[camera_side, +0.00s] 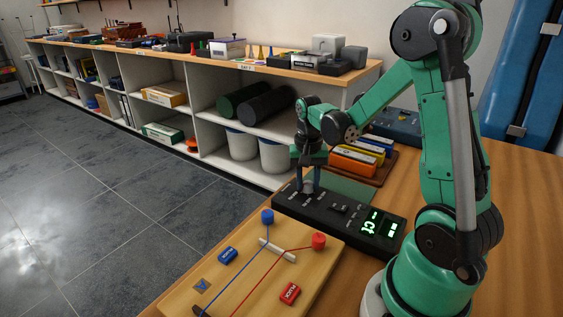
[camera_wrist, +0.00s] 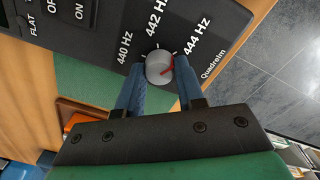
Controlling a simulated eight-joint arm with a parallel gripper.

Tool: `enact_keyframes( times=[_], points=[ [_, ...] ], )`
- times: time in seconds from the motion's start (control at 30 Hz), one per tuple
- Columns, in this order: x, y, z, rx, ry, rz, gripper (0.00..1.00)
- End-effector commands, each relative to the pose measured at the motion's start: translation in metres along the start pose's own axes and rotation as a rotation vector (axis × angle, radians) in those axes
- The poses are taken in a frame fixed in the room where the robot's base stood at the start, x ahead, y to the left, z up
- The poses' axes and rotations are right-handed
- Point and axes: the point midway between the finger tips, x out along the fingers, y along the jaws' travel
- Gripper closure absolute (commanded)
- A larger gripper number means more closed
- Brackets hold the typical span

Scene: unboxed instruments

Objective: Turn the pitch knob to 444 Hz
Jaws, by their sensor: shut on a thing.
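The black tuner box (camera_side: 325,213) lies on the wooden table. My gripper (camera_side: 309,186) points down at its far left end. In the wrist view, the grey pitch knob (camera_wrist: 158,67) sits between the two blue fingers of my gripper (camera_wrist: 160,72), which are shut on it. Labels 440 Hz (camera_wrist: 125,48), 442 Hz (camera_wrist: 157,18) and 444 Hz (camera_wrist: 196,37) fan around the knob. Its red pointer (camera_wrist: 169,67) points to the upper right, towards the 444 Hz side; the exact alignment with the tick is hard to tell. The green display (camera_side: 371,224) is lit.
A wooden board (camera_side: 200,280) with red and blue pegs, cords and blocks lies in front of the tuner. A tray with coloured boxes (camera_side: 355,161) stands behind it. A shelf unit (camera_side: 215,110) runs along the wall.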

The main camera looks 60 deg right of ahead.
Motion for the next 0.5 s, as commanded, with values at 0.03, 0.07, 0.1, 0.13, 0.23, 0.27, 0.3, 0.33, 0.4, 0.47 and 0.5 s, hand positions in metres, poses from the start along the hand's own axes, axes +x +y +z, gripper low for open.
enact_keyframes(
  times=[0.03, 0.07, 0.1, 0.13, 0.23, 0.27, 0.3, 0.33, 0.4, 0.47, 0.5],
  points=[
    [0.0002, 0.0004, 0.0004, 0.003, -0.002, 0.001, 1.00],
    [0.0002, 0.0004, 0.0004, 0.004, -0.002, 0.001, 1.00],
    [0.0002, 0.0004, 0.0004, 0.005, -0.002, 0.001, 1.00],
    [0.0002, 0.0004, 0.0004, 0.005, -0.002, 0.001, 1.00],
    [0.0002, 0.0003, 0.0004, 0.005, -0.002, 0.001, 1.00],
    [0.0002, 0.0003, 0.0004, 0.004, -0.002, 0.001, 1.00],
    [0.0002, 0.0003, 0.0003, 0.004, -0.001, 0.001, 1.00],
    [0.0002, 0.0003, 0.0003, 0.004, -0.001, 0.001, 1.00],
    [0.0002, 0.0003, 0.0003, 0.004, -0.001, 0.001, 0.56],
    [0.0002, 0.0003, 0.0002, 0.004, -0.001, 0.001, 0.39],
    [0.0001, 0.0002, 0.0002, 0.004, -0.001, 0.001, 0.36]
  ],
)
